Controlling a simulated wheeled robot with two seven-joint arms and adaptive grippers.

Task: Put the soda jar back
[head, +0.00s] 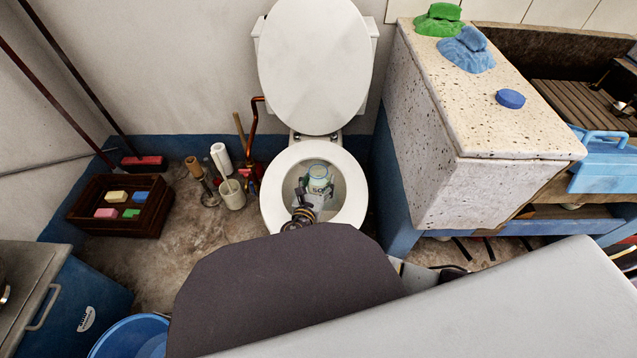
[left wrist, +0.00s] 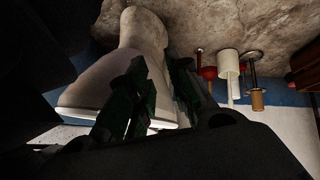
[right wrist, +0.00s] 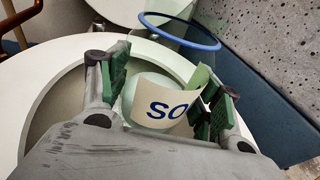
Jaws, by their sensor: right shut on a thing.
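The soda jar (head: 319,179) is pale green with a cream label reading "SO" in the right wrist view (right wrist: 160,110). In the head view it appears over the open toilet bowl (head: 273,200); its height above the bowl is unclear. My right gripper (right wrist: 160,95) is shut on the jar, one green-padded finger on each side. A clear disc with a blue ring (right wrist: 180,38) shows beyond the jar; I cannot tell if it is attached. My left gripper (left wrist: 155,92) is open, its green-padded fingers apart and empty, near the toilet's outside. It is hidden in the head view.
A speckled stone block (head: 470,100) stands right of the toilet, with green and blue cloths and a blue disc (head: 510,98) on top. Left are a wooden crate (head: 85,215) of sponges, brushes and a white cup (head: 232,195).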

